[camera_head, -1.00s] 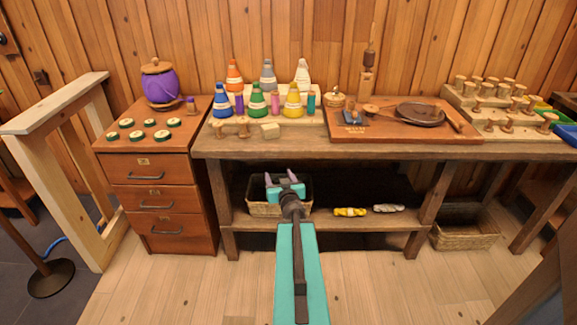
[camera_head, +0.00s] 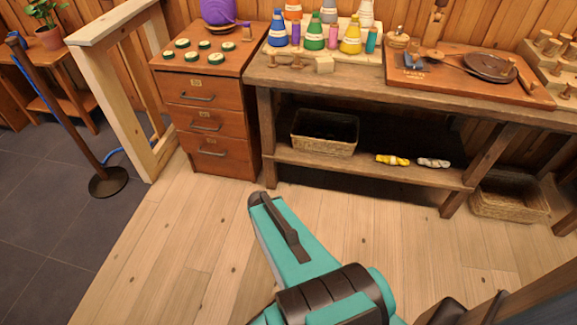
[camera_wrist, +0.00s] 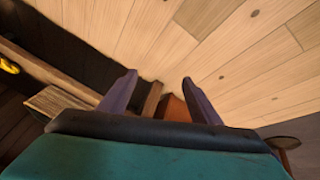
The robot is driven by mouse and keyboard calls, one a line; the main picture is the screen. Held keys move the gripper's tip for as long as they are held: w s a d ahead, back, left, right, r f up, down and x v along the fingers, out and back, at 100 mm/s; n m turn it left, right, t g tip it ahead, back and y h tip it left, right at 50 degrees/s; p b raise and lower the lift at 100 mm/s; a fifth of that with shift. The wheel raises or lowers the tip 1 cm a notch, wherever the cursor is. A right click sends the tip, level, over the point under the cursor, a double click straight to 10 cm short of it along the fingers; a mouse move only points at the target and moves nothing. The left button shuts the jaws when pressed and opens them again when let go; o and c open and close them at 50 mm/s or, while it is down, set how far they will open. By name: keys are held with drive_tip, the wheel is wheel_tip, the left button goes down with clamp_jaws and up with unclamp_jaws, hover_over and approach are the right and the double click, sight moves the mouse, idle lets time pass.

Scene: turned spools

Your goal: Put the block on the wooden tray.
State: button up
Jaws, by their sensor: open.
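A small pale wooden block (camera_head: 324,65) sits on the workbench near its front left edge, in front of the coloured cones. The wooden tray (camera_head: 450,82) is a flat reddish-brown board further right on the same bench. It bears a dark round plate, a small blue item and some wooden pieces. My gripper (camera_wrist: 160,86) shows in the wrist view with its two purple-grey fingers apart and nothing seen between them. It points past the bench and floor, away from the block. The gripper's fingers are not seen in the head view, and the block is not clear in the wrist view.
A drawer cabinet (camera_head: 208,110) with several green-topped discs stands left of the bench (camera_head: 300,84). Cones and small cylinders stand behind the block. A basket (camera_head: 325,132) and two skeins lie on the lower shelf. The floor (camera_head: 190,235) in front is clear.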

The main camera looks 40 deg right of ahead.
drive_tip(key=s+a+f+n+g+y, duration=0.2)
drive_tip(key=s+a+f+g, duration=0.2)
drive_tip(key=s+a, duration=0.6)
drive_tip(key=s+a+f+n+g+y, duration=0.2)
drive_tip(key=s+a+f+n+g, duration=0.1)
drive_tip(key=s+a, duration=0.8)
drive_tip(key=a+g, duration=0.1)
drive_tip(key=a, duration=0.2)
drive_tip(key=shift+s+a+f, duration=0.15)
drive_tip(key=shift+a+f, duration=0.05)
drive_tip(key=shift+f, duration=0.2)
